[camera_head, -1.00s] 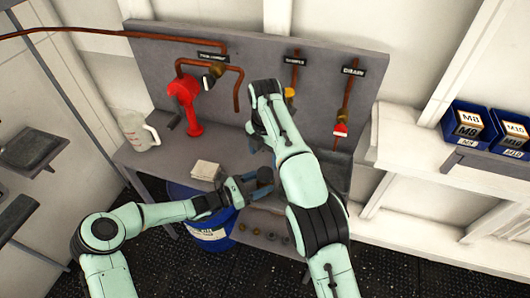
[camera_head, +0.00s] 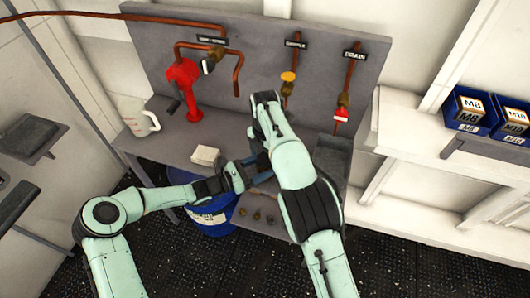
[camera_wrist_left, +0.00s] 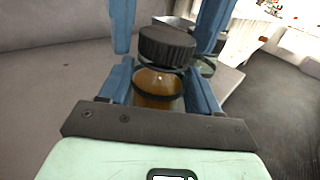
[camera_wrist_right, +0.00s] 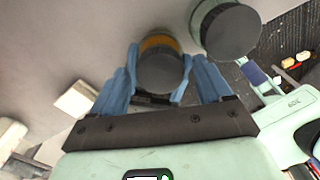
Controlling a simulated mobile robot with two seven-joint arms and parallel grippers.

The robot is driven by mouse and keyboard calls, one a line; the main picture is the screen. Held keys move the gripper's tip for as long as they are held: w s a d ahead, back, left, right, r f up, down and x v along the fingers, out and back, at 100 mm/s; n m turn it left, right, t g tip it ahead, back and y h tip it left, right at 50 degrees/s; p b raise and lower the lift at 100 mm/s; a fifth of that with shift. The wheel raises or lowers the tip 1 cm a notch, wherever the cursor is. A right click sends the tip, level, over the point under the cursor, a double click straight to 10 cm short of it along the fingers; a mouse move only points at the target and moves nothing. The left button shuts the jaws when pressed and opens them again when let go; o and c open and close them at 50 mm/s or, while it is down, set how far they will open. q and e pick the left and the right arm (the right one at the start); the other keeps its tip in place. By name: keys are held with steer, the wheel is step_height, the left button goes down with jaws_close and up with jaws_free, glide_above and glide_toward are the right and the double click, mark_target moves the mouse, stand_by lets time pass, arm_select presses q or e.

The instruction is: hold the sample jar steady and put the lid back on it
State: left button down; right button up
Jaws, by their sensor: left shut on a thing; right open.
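The sample jar (camera_wrist_left: 157,88), with amber contents, stands between the shut fingers of my left gripper (camera_wrist_left: 160,92). The black ribbed lid (camera_wrist_left: 167,47) is at the jar's mouth, slightly to the right in the left wrist view; I cannot tell whether it is seated. In the right wrist view the lid (camera_wrist_right: 160,72) is between the open fingers of my right gripper (camera_wrist_right: 155,82), with amber jar (camera_wrist_right: 160,42) showing behind it. The right fingers flank the lid apart from it. In the head view my left gripper (camera_head: 250,172) reaches behind my right arm, which hides the jar and lid.
A white block (camera_head: 205,157) lies on the grey bench (camera_head: 165,152), near my left gripper. A blue drum (camera_head: 214,213) is below. Pipes with valves run up the back panel (camera_head: 260,50).

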steer(key=c, duration=1.1)
